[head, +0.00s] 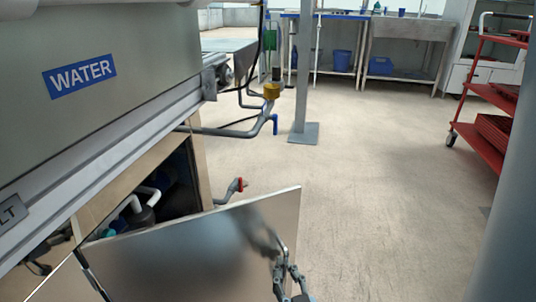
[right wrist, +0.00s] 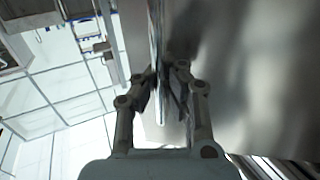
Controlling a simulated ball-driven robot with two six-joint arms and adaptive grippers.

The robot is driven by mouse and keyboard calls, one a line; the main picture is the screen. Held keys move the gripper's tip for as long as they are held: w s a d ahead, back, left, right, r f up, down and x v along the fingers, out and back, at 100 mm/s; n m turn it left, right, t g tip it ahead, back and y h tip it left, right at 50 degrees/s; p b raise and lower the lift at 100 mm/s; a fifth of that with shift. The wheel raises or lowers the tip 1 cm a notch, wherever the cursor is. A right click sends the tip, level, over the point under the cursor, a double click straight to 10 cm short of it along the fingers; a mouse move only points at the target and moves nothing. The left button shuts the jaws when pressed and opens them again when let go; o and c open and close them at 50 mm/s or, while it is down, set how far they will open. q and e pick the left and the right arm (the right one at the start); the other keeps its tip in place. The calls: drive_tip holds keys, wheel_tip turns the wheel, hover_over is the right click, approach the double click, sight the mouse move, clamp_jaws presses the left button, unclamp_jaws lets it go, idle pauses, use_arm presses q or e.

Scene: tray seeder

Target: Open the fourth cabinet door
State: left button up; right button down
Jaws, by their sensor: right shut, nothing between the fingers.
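The cabinet door (head: 185,255) is a shiny metal panel that stands swung out from the cabinet under the bench at the lower left of the head view. In the right wrist view the fingers (right wrist: 160,88) lie close to the door's edge, and the metal door face (right wrist: 250,70) fills the right side.
The machine's side with a blue WATER label (head: 80,76) is above the opening. A pipe with a red-handled valve (head: 239,186) sticks out behind the door. A grey post (head: 303,90) and red cart (head: 487,120) stand farther off. The floor between is clear.

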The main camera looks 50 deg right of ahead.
drive_tip(key=c, duration=2)
unclamp_jaws()
drive_tip(key=shift+v, duration=1.2)
drive_tip(key=shift+c, duration=0.2)
drive_tip(key=shift+o, duration=1)
drive_tip(key=shift+r, duration=0.2)
drive_tip(key=o, duration=0.5)
drive_tip(key=shift+w+d+f, duration=0.15)
drive_tip(key=shift+d+f, duration=0.1)
drive_tip(key=shift+c, duration=0.2)
drive_tip(key=shift+a, duration=0.1)
drive_tip(key=v, duration=0.7)
drive_tip(key=shift+s+a, duration=0.2)
drive_tip(key=shift+s, duration=0.05)
